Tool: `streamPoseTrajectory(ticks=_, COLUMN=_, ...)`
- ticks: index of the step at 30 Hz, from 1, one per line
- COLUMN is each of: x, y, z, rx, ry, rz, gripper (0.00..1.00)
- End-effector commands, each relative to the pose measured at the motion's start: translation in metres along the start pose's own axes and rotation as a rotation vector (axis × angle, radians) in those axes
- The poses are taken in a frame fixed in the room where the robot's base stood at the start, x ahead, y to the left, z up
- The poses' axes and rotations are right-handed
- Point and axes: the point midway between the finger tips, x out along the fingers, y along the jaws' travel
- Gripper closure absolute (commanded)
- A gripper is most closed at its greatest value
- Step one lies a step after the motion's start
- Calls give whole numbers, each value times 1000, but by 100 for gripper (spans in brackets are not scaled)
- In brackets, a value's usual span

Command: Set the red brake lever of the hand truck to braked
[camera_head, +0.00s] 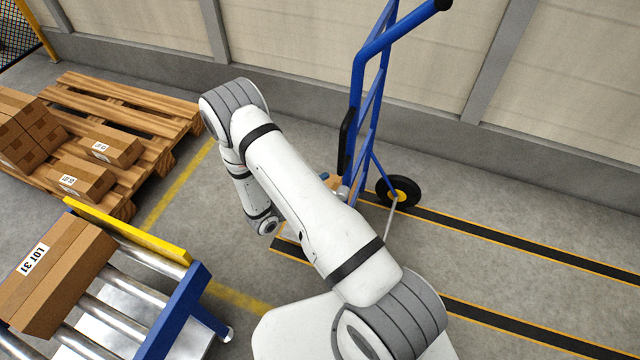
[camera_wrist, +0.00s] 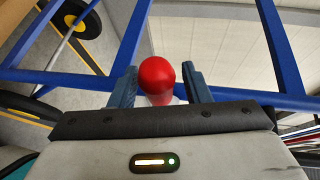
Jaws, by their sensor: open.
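The blue hand truck (camera_head: 357,95) stands upright near the back wall in the head view, with a black-tyred wheel (camera_head: 398,192) at its foot. In the wrist view its blue frame (camera_wrist: 269,45) spans the picture. The red knob of the brake lever (camera_wrist: 157,75) is between the two fingers of my gripper (camera_wrist: 163,85). The fingers are open, one on each side, with a small gap at the right; at the left I cannot tell whether they touch. The rest of the lever is mostly hidden behind my gripper. In the head view my arm hides the lever and my gripper.
A roller conveyor (camera_head: 120,316) with a carton (camera_head: 55,275) labelled LOT 31 stands at the lower left. A wooden pallet (camera_head: 150,118) with several cartons lies behind it. The floor at the right is clear, with dark yellow-edged strips (camera_head: 520,250).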

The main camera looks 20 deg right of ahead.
Motion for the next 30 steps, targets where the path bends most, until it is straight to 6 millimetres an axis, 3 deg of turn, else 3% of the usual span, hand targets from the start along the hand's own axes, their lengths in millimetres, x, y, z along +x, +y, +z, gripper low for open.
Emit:
streamPoseTrajectory(ticks=6, x=-39, y=-1, z=1, rx=0, ry=-4, rz=0, gripper=57)
streamPoseTrajectory(ticks=12, x=-61, y=0, z=1, rx=1, ry=-1, rz=0, gripper=57)
streamPoseTrajectory(ticks=30, x=-64, y=0, z=0, rx=1, ry=2, rz=0, gripper=57)
